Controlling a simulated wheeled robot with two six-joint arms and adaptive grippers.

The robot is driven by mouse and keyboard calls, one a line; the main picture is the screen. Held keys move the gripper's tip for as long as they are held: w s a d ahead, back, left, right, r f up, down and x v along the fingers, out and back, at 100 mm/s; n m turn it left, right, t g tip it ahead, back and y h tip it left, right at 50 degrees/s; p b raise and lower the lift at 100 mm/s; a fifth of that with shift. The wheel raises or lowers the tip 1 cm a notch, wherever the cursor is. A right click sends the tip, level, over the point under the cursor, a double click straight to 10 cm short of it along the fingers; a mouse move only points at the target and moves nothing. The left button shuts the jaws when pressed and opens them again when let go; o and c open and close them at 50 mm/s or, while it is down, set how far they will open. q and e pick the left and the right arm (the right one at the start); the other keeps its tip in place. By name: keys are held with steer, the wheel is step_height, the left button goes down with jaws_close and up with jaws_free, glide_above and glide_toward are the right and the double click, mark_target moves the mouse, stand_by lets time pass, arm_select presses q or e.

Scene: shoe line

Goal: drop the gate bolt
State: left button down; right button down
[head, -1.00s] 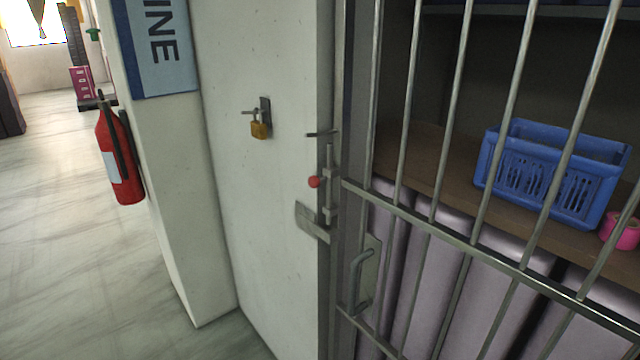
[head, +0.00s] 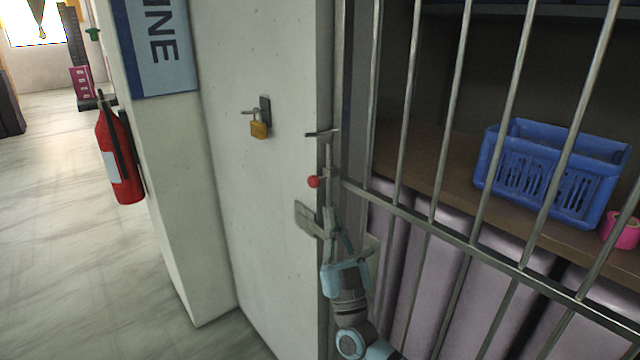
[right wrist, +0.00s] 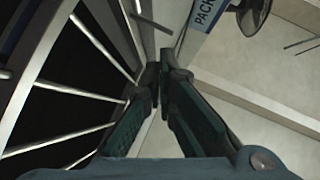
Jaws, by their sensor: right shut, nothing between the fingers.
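The gate bolt (head: 329,158) is an upright grey rod with a red knob (head: 313,182), at the edge of the barred gate (head: 437,217) beside the white wall. A metal plate (head: 305,217) sits low on the wall next to it. My right gripper (head: 332,218) points up from below, just under the red knob, with its fingers shut and empty. It covers the bolt's lower end and most of the gate handle. In the right wrist view the shut fingertips (right wrist: 163,68) meet near the gate's edge; I cannot tell whether they touch the bolt. My left gripper is not in view.
A brass padlock (head: 259,130) hangs on a wall hook left of the bolt. A fire extinguisher (head: 119,155) is mounted farther left. Behind the bars, a blue basket (head: 553,172) and pink roll (head: 620,231) stand on a shelf.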

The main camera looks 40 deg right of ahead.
mark_target(317, 185)
steer(key=p+x, duration=0.2)
steer(key=x, duration=0.7)
steer(key=w+f+b, duration=0.1)
steer(key=w+d+f+b, duration=0.1)
steer(key=f, duration=0.1)
steer(key=shift+w+b, duration=0.3)
steer(key=shift+w, duration=0.05)
step_height(317, 185, down, 5)
steer(key=b, duration=0.3)
steer(key=shift+s+f, duration=0.1)
steer(key=shift+f, duration=0.05)
